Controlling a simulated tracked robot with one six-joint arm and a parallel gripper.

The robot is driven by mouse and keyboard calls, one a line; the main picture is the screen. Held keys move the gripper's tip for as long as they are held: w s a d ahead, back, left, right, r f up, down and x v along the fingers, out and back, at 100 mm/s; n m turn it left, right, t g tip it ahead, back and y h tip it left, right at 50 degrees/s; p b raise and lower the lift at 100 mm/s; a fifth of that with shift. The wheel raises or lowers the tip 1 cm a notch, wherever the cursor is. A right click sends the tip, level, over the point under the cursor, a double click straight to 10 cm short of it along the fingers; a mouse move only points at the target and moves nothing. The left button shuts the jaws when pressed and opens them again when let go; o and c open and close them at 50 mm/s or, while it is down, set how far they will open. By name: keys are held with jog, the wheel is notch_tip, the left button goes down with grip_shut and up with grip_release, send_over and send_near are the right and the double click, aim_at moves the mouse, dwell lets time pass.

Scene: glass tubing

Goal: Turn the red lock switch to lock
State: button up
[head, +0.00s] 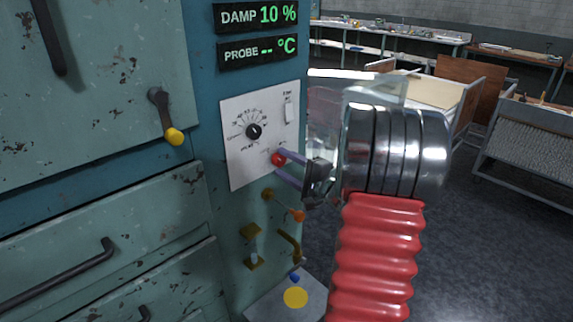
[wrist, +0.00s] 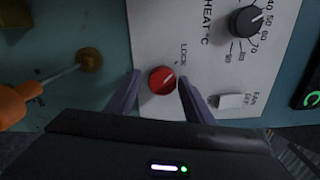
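The red lock switch (head: 278,158) is a round knob low on the white control panel (head: 240,171). In the wrist view the red lock switch (wrist: 161,80) has a pale pointer line slanting to the upper right, and the word LOCK is printed just above and right of it. My gripper (wrist: 158,84) is open, with one purple finger on each side of the knob. The right finger is very close to the knob; a small gap shows at the left finger. I cannot tell whether either touches. In the head view my gripper (head: 281,162) reaches the panel from the right.
A black heat dial (head: 253,131) and a white fan switch (head: 289,110) share the panel. An orange-handled lever (head: 296,215) sticks out below it; it shows left in the wrist view (wrist: 20,103). A yellow-tipped handle (head: 174,136) is on the left. Floor to the right is open.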

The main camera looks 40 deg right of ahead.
jog(key=shift+o, duration=0.6)
jog(key=shift+r, duration=0.1)
jog(key=shift+s+d, duration=0.15)
jog(key=shift+s, duration=0.35)
jog(key=s, duration=1.2)
jog(key=shift+s, duration=0.4)
jog(key=shift+d, duration=0.15)
